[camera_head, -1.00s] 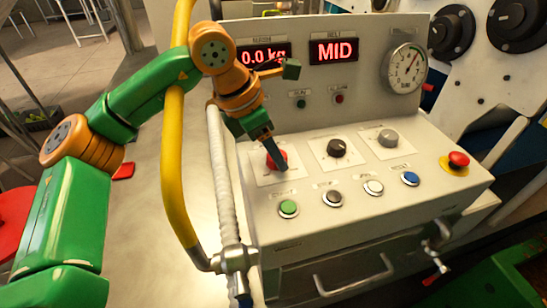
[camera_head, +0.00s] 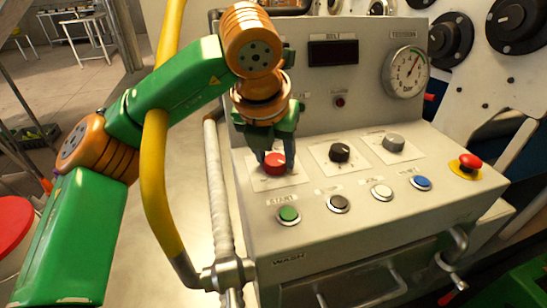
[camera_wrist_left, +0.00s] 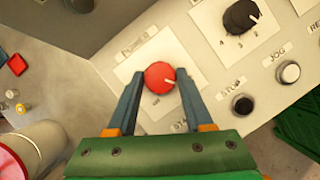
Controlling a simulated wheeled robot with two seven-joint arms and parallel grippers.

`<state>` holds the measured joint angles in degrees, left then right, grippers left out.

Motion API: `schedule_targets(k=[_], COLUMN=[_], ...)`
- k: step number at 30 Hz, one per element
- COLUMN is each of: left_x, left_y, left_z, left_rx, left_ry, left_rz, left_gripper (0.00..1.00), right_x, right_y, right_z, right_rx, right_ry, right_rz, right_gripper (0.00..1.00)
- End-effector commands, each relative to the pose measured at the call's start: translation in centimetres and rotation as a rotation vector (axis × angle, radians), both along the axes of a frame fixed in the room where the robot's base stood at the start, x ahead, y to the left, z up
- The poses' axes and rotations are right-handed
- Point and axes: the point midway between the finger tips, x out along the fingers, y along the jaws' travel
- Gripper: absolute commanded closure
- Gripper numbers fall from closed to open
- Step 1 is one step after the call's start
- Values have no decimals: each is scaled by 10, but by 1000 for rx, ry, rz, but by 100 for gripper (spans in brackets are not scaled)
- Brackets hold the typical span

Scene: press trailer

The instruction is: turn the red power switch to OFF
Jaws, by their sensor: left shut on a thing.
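The red power switch (camera_head: 274,163) is a round red knob on a white plate at the left of the sloped control panel (camera_head: 315,205). My left gripper (camera_head: 274,160) reaches down onto it, with one finger on each side. In the left wrist view the red knob (camera_wrist_left: 159,77) sits between the two fingertips (camera_wrist_left: 158,80), which are shut on it. Small lettering lies around the knob, too blurred to read fully. My right gripper is not in view.
A black selector knob (camera_head: 340,152) and a grey knob (camera_head: 393,142) are right of the switch. Several push buttons line the front, a green one (camera_head: 289,214) nearest. A red emergency button (camera_head: 470,161) is at right. A yellow rail (camera_head: 154,190) passes before my left arm. The belt display (camera_head: 333,53) is dark.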

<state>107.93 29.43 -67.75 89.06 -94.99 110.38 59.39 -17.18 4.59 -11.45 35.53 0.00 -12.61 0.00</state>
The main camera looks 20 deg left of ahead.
Motion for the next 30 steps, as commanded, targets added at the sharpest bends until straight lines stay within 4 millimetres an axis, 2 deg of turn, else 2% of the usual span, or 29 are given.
schedule_targets(k=[12, 29, 30], left_x=[0, 0, 0], left_y=[-1, -1, -1], left_z=[0, 0, 0], left_rx=[0, 0, 0], left_ry=[1, 2, 2], left_rz=[166, 191, 190], left_gripper=[100, 100, 38], right_x=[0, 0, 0], right_y=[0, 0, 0], right_z=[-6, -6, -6], right_rx=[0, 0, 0], right_ry=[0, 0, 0], right_rz=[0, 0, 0], right_gripper=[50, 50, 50])
